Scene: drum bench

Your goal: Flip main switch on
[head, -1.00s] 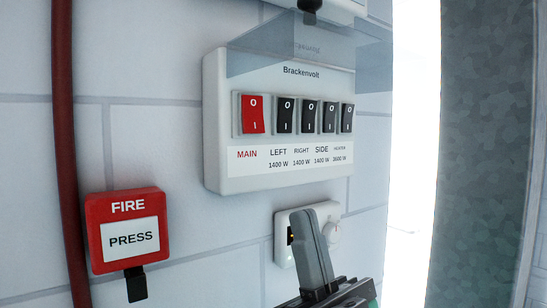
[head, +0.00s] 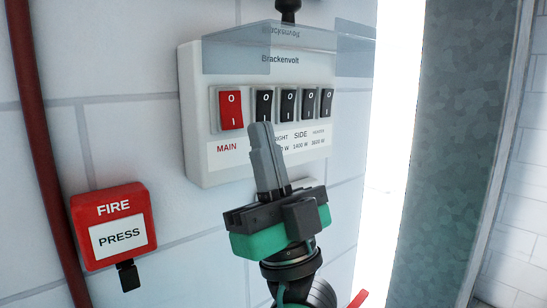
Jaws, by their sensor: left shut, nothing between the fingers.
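The red main switch (head: 231,110) is the leftmost rocker on the white Brackenvolt panel (head: 197,160), marked O at the top and I at the bottom. Which way it is tipped is hard to tell. A clear cover (head: 350,50) is raised above the switches. My left gripper (head: 263,128) is shut and empty, pointing up. Its fingertips show just right of and below the main switch, in front of the panel's lower part, and hide part of the labels. Whether they touch the panel cannot be told. My right gripper is not in view.
Several black switches (head: 288,103) sit in a row right of the main one. A red FIRE PRESS box (head: 115,225) is on the wall at lower left, beside a dark red pipe (head: 38,140). A socket box below the panel is mostly hidden behind my gripper.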

